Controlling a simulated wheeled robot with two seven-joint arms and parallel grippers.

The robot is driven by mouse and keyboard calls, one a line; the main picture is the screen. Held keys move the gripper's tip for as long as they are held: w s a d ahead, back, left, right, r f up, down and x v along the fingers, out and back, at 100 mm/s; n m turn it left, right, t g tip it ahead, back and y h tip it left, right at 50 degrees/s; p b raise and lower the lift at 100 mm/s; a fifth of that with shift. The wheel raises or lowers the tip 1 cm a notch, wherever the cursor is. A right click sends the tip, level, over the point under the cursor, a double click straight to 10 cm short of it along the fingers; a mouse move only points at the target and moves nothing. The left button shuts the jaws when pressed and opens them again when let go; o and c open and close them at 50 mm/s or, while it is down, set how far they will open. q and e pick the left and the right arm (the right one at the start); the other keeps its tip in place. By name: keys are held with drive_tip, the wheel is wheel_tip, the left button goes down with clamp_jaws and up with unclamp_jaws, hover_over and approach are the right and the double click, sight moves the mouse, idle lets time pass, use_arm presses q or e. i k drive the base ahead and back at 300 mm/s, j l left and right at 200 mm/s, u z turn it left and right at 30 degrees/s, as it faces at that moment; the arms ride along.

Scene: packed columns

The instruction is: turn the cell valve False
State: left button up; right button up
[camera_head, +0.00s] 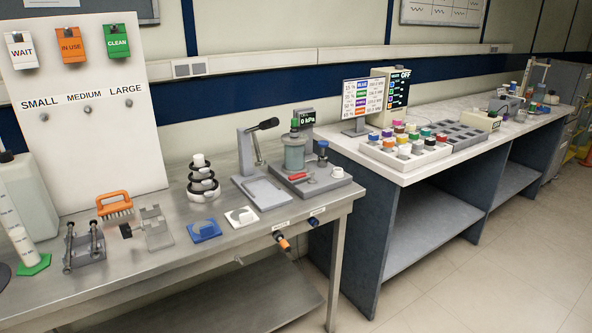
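A pressure cell (294,155) with a grey-green cylinder stands in a grey tray (318,190) at the back right of the metal bench. A small red lever (298,177), which looks like the cell's valve handle, lies low at the cell's front. Its exact setting is too small to tell. A small dark display (304,117) above the cell reads 0 kPa. Neither of my grippers is in view, and nothing touches the cell or the lever.
A lever press (257,150) stands just left of the cell, and a black-ringed stand (203,182) is further left. A white knob (338,172) and a blue-topped post (322,152) share the tray. The floor (450,270) in front is clear.

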sight(302, 175)
drive_tip(key=i+l, duration=0.35)
drive_tip(key=i, duration=0.25)
drive_tip(key=i+l+z, duration=0.1)
drive_tip(key=l, duration=0.25)
drive_tip(key=i, duration=0.1)
